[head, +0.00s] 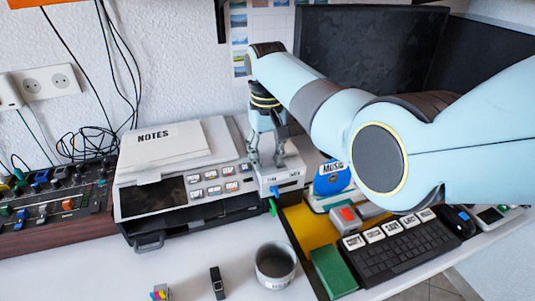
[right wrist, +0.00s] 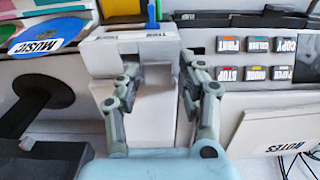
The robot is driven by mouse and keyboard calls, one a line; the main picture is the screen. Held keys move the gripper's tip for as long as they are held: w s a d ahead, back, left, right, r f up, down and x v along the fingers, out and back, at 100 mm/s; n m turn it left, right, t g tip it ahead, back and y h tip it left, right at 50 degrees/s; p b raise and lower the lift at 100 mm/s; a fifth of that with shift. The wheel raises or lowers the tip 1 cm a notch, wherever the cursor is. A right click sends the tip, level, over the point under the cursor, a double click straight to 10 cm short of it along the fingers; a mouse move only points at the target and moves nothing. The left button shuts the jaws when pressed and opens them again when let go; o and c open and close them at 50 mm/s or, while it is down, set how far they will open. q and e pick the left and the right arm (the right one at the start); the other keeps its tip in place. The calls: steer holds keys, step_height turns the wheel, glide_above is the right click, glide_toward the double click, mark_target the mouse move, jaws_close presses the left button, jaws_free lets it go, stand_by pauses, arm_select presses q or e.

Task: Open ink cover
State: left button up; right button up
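The white ink unit (head: 288,176) stands against the right side of the printer (head: 190,190). Blue and green parts stick out at its front. In the right wrist view the unit's pale top (right wrist: 130,52) has a small grey raised part (right wrist: 158,77), perhaps the cover's edge or tab. My right gripper (head: 268,164) points down at the back of the unit's top. In the right wrist view its fingers (right wrist: 160,72) are spread on either side of the raised part; contact cannot be told. Whether the cover is raised is unclear. My left gripper is not in view.
A notes pad (head: 163,144) lies on the printer beside labelled buttons. A blue music disc (head: 332,178), a keyboard (head: 405,250) and a green block (head: 333,272) are on the right. A grey cup (head: 275,266) stands in front. A mixer (head: 55,205) is left.

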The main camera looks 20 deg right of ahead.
steer(key=shift+d, duration=0.15)
jaws_close()
steer(key=r+p, duration=0.1)
steer(key=w+r+p, duration=0.1)
steer(key=r+p, duration=0.2)
steer(key=shift+w+d+r, duration=0.1)
steer(key=shift+w+r, duration=0.15)
steer(key=shift+r, duration=0.15)
steer(key=shift+w+d+r+p, duration=0.1)
steer(key=shift+w+r+p, duration=0.1)
steer(key=shift+w+r, duration=0.3)
steer(key=shift+w+r+p, duration=0.15)
steer(key=shift+r+p, duration=0.05)
steer(key=shift+r, duration=0.45)
steer(key=shift+w+r, duration=0.25)
